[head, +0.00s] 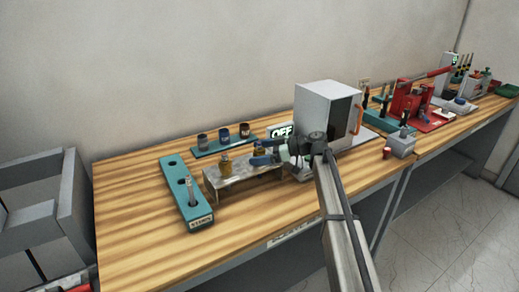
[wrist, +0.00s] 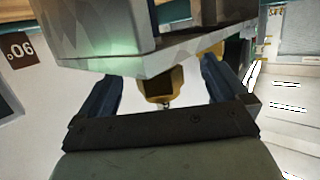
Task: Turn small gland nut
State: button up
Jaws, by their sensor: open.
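A grey metal stand (head: 250,183) sits on the bench, with a brass fitting (head: 226,164) upright at its left end. My gripper (head: 262,158) is at the stand's right part, its blue fingers largely covering what is there. In the wrist view my gripper (wrist: 161,72) is open, one blue finger on each side of a brass nut (wrist: 160,84). Gaps show between the nut and both fingers. The stand's grey edge (wrist: 110,60) crosses above the nut in that view. I cannot tell for sure which brass piece is the small gland nut.
A teal rack (head: 172,175) with a metal pin stands to the left. A teal tray (head: 212,151) with several dark cups is behind. A grey cabinet (head: 318,108) and an OFF sign (head: 281,131) stand close behind my arm. Bare bench lies in front of the stand.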

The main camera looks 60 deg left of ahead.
aim_at(264, 153)
jog(key=shift+v, duration=2.45)
jog(key=shift+w, duration=0.15)
jog(key=shift+w+d+r, duration=0.1)
jog(key=shift+w+d, duration=0.25)
jog(key=shift+s, duration=0.1)
jog(key=shift+s+d+m+t+y, duration=0.4)
jog(key=shift+s+m+t, duration=0.05)
jog(key=shift+m+t, duration=0.05)
jog(key=s+d+r+m+t+y, duration=0.1)
jog(key=d+m+t+y, duration=0.35)
jog(key=m+t, duration=0.2)
jog(key=shift+x, duration=4.85)
jog(key=shift+f, duration=0.1)
jog(key=shift+c, duration=0.4)
